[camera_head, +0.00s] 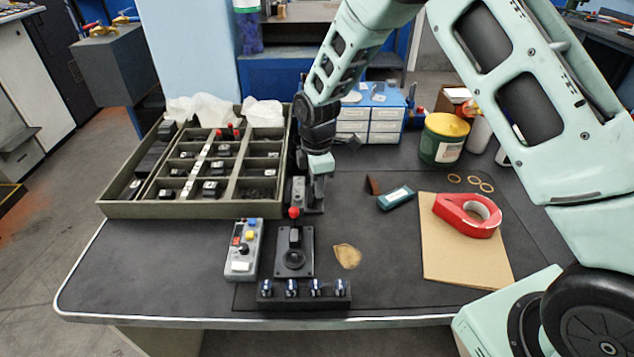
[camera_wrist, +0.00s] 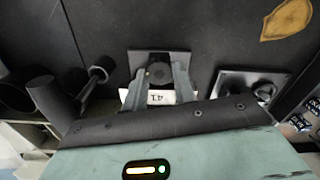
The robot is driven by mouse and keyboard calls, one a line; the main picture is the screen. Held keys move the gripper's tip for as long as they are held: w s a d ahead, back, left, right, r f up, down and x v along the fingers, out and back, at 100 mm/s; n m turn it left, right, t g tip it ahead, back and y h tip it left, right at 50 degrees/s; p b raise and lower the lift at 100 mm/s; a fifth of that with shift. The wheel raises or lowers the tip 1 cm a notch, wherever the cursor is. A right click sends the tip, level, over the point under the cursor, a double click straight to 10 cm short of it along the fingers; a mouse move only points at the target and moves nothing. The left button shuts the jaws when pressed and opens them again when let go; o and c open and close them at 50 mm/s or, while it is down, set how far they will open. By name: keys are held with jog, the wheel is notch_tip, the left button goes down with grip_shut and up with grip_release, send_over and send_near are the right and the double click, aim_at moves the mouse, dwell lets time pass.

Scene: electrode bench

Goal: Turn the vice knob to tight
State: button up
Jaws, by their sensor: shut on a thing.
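My gripper (camera_head: 317,184) points down at the back of the dark mat, just right of the compartment tray. In the wrist view its two fingers (camera_wrist: 158,82) are closed around a small dark round knob (camera_wrist: 158,71), which I take to be the vice knob. The knob sits on a dark square plate (camera_wrist: 160,55). A white label (camera_wrist: 161,97) shows between the fingers, partly covered. In the head view my gripper hides the knob, so its turn position cannot be read. A grey block (camera_head: 299,188) stands close left of the fingers.
In front is a dark plate fixture (camera_head: 294,263) with a red ball (camera_head: 293,212) behind it. The tray (camera_head: 150,209) is left; a red tape dispenser (camera_head: 467,217) lies right.

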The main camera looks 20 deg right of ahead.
jog(key=m+p, duration=0.1)
jog(key=m, duration=0.5)
jog(key=shift+w+m, duration=0.15)
jog(key=shift+m, duration=0.15)
jog(key=m, duration=0.7)
jog(key=shift+d+p, duration=0.15)
jog(key=shift+p, duration=0.25)
jog(key=m, duration=0.4)
jog(key=shift+d+m+p, duration=0.1)
jog(key=shift+m+p, duration=0.3)
jog(key=m+p, duration=0.1)
jog(key=m, duration=0.3)
jog(key=shift+m, duration=0.3)
jog(key=o, duration=1)
jog(key=shift+c, duration=0.2)
jog(key=shift+r, duration=0.1)
